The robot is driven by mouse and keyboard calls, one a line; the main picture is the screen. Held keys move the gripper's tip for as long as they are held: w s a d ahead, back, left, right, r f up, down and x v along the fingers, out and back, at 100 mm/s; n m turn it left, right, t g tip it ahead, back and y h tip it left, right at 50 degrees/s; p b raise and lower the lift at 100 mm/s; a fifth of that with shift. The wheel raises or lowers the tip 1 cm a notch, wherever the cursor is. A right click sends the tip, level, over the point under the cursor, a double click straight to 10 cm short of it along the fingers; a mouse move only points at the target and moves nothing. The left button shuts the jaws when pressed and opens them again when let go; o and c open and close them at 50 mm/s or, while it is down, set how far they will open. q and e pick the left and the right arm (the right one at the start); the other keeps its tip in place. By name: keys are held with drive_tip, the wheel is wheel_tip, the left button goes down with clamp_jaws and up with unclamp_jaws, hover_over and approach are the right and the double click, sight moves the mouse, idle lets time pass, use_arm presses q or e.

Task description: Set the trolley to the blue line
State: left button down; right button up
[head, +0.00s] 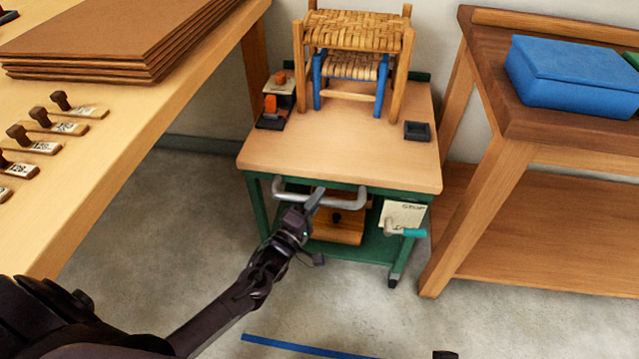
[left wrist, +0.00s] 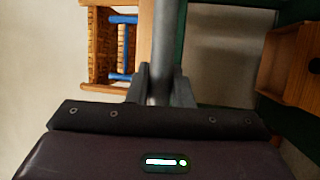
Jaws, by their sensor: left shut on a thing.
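The trolley (head: 345,150) has a wooden top and a green frame on castors, and stands between two benches. A grey bar handle (head: 352,201) runs along its front edge. My left gripper (head: 316,198) is shut on this handle, left of its middle; in the left wrist view the fingers (left wrist: 160,85) close around the grey bar (left wrist: 164,45). The blue line (head: 305,347) lies on the floor in front of the trolley, at the bottom of the head view, apart from the trolley's castors. My right gripper is not clearly seen.
Woven stools (head: 352,35) stand on the trolley, beside an orange-and-black item (head: 272,108) and a small dark tray (head: 417,131). A crank with a teal grip (head: 412,232) sticks out at the front right. A workbench (head: 120,150) is left, a wooden bench (head: 500,165) right. Floor ahead is clear.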

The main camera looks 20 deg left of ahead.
drive_tip(key=s+d+r+m+g+h+p, duration=0.1)
drive_tip(key=s+d+r+g+h+p, duration=0.15)
drive_tip(key=d+p, duration=0.2)
use_arm(q)
drive_tip(key=s+d+p, duration=0.2)
drive_tip(key=s, duration=1)
drive_tip(key=s+d+p, duration=0.2)
drive_tip(key=s+d, duration=0.1)
drive_tip(key=s, duration=1)
drive_tip(key=shift+d, duration=0.3)
use_arm(e)
wheel_tip(320, 180, down, 17)
drive_tip(key=d+m, duration=0.1)
drive_tip(key=d, duration=0.2)
drive_tip(key=shift+s+f, duration=0.15)
drive_tip(key=shift+s, duration=0.25)
use_arm(q)
drive_tip(key=shift+s, duration=0.1)
use_arm(e)
drive_tip(key=shift+y, duration=0.25)
use_arm(q)
drive_tip(key=c, duration=1.3)
unclamp_jaws()
